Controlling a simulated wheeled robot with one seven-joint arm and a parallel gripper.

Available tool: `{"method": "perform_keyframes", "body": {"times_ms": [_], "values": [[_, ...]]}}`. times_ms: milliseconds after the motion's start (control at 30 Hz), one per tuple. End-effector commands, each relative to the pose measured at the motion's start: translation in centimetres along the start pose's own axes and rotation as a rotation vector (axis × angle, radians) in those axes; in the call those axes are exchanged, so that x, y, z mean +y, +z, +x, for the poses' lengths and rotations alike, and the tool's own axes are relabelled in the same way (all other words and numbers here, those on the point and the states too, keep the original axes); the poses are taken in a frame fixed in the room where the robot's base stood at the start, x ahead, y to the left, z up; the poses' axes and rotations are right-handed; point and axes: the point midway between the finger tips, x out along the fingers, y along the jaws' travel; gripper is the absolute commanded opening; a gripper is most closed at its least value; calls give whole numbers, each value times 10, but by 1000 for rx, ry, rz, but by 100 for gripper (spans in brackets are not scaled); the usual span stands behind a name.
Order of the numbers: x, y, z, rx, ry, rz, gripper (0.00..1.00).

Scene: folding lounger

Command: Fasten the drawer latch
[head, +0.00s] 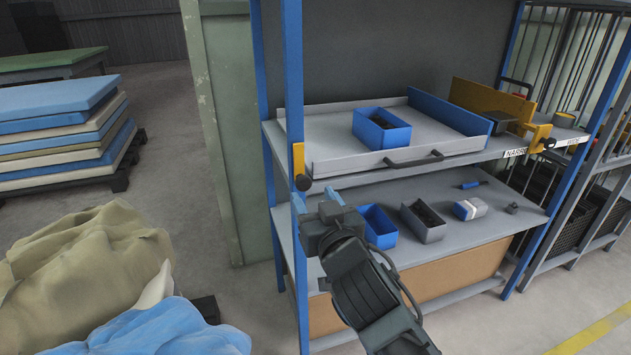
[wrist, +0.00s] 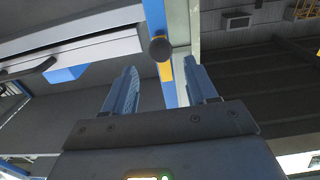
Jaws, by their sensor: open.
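The yellow latch bar (head: 298,158) stands upright on the front left blue post, with a round black knob (head: 303,183) at its lower end. The grey drawer (head: 335,160) with a dark handle (head: 413,158) sits on the upper shelf, right of the latch. My gripper (head: 314,198) is just below the knob, its blue fingers apart and empty. In the wrist view the knob (wrist: 160,48) shows ahead, between and beyond the fingertips of my gripper (wrist: 161,68); no contact shows. The yellow bar (wrist: 165,71) is partly hidden behind the knob.
A blue bin (head: 382,128) is in the drawer. A yellow bracket (head: 540,137) is at the shelf's right. The lower shelf holds a blue bin (head: 378,226), a grey bin (head: 423,221) and small items. Cloth heaps (head: 90,255) lie left; the floor between is partly clear.

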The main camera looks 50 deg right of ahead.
Motion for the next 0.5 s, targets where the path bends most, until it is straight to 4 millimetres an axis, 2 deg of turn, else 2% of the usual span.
{"method": "perform_keyframes", "body": {"times_ms": [300,500], "values": [[0,-2,47,0,-1,0,57],[0,-1,67,-1,-2,-1,57]]}}
